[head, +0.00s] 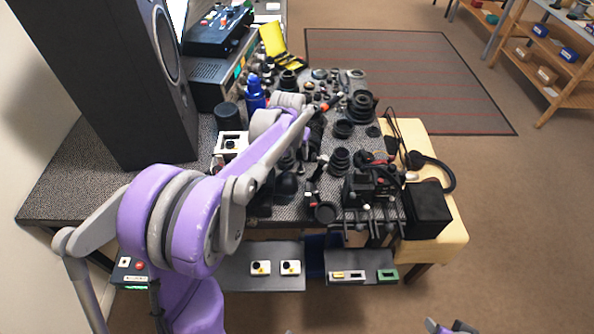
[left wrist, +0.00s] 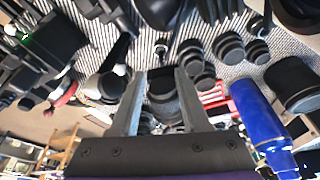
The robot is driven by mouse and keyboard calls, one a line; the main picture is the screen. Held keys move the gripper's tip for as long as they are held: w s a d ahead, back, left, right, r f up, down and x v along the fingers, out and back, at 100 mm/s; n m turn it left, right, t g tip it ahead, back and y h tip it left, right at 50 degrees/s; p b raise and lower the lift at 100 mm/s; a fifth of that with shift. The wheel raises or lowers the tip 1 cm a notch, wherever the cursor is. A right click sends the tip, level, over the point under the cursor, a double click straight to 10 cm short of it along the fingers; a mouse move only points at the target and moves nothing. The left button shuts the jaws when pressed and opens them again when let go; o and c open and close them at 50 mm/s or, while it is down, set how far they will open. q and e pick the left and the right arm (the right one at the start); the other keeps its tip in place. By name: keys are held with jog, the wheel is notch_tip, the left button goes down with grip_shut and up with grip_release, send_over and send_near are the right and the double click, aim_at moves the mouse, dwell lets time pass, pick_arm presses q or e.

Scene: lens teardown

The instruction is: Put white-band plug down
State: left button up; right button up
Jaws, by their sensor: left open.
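My left gripper (left wrist: 161,74) is open in the left wrist view, its two grey fingers spread apart. A dark cylindrical piece (left wrist: 163,86) shows in the gap between the fingers; I cannot tell whether it touches them. Several black round pieces (left wrist: 228,47) stand on the grey speckled tabletop just beyond the fingertips. I cannot make out a white band on any of them, so I cannot tell which is the white-band plug. In the head view my purple left arm reaches over the table and hides part of it. A small part of my right gripper (head: 450,327) shows at the bottom edge.
The table (head: 70,185) is crowded with black lens parts and tools. A blue bottle (head: 255,93) stands at the back left, and shows close beside the fingers in the left wrist view (left wrist: 258,115). A tall speaker (head: 120,80) stands at left. A black box (head: 427,210) sits at right.

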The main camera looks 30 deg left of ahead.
aim_at(301, 168)
pick_arm(q)
jog(key=shift+x, duration=5.45)
jog(key=shift+c, duration=0.3)
grip_shut()
